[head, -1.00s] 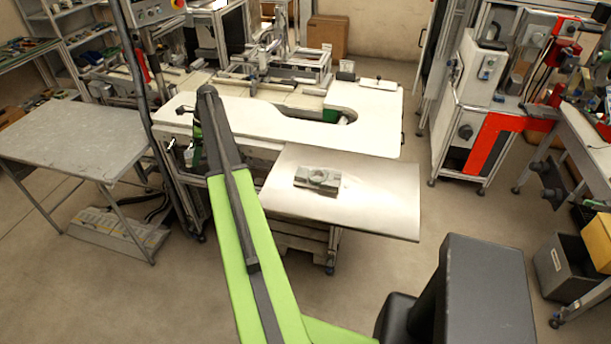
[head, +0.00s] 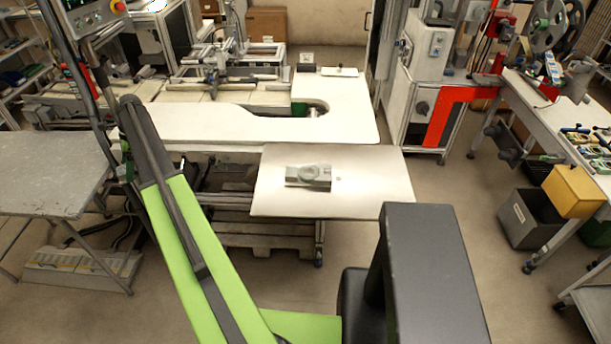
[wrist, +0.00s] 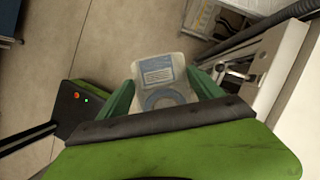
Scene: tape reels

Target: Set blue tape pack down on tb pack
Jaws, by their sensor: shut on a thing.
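My gripper (wrist: 162,95) shows in the wrist view with its green fingers on both sides of a pale pack, the blue tape pack (wrist: 152,64). The pack has a blue-and-white label and a blue-grey ring, and the fingers are shut on it, above the floor. In the head view my gripper and the held pack are mostly hidden behind my arm at the left. A grey pack with a round reel, likely the tb pack (head: 308,177), lies flat on the white side table (head: 370,190), well to the right of my arm.
The side table is bare around the grey pack. A larger white worktable (head: 210,122) with a cut-out stands behind it. A grey table (head: 50,165) is at the left, with a dark pole (head: 88,70) beside it. Open floor lies right of the side table.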

